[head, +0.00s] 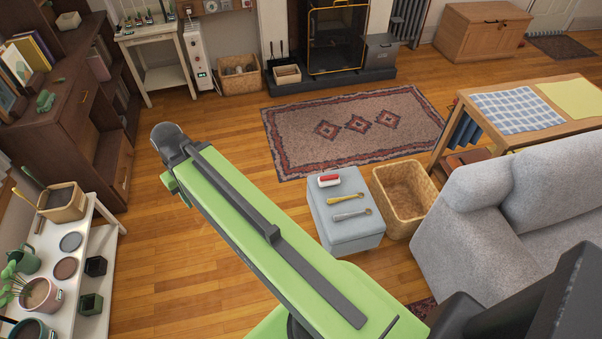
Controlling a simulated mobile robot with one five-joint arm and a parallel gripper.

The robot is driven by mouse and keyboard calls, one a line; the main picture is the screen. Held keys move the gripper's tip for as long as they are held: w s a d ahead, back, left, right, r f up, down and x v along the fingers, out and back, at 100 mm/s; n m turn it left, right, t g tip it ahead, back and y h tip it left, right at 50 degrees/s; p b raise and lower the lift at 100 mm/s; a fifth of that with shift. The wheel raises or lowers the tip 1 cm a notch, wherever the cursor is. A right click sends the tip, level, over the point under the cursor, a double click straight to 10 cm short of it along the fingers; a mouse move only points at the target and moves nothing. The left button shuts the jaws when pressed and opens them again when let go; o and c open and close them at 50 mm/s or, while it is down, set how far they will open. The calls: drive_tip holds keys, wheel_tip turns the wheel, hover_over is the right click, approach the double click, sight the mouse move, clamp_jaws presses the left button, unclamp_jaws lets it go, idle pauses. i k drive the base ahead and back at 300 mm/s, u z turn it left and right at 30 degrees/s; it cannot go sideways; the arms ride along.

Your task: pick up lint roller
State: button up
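The lint roller (328,181), a small red and white item, lies at the far left of the top of a light blue-grey ottoman (352,236). A yellow-handled tool (345,199) and a grey-handled tool (352,214) lie on the same top, nearer to me and apart from it. My green arm reaches up to the left, past the ottoman's left side. No gripper fingers show, so my gripper is not in view.
A wicker basket (434,205) stands right of the ottoman, and a grey sofa (505,235) is farther right. A patterned rug (290,135) lies behind. A white plant bench (105,235) and a dark bookcase (60,115) line the left. Wooden floor is clear left of the ottoman.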

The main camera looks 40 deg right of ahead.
sight(332, 179)
drive_tip(key=u, duration=0.1)
drive_tip(key=i, duration=1.1)
drive_tip(key=z, duration=0.5)
drive_tip(key=i, duration=0.7)
drive_tip(key=z, duration=0.7)
drive_tip(key=i, duration=0.55)
drive_tip(key=u, duration=0.2)
drive_tip(key=k, duration=0.6)
drive_tip(key=z, duration=0.05)
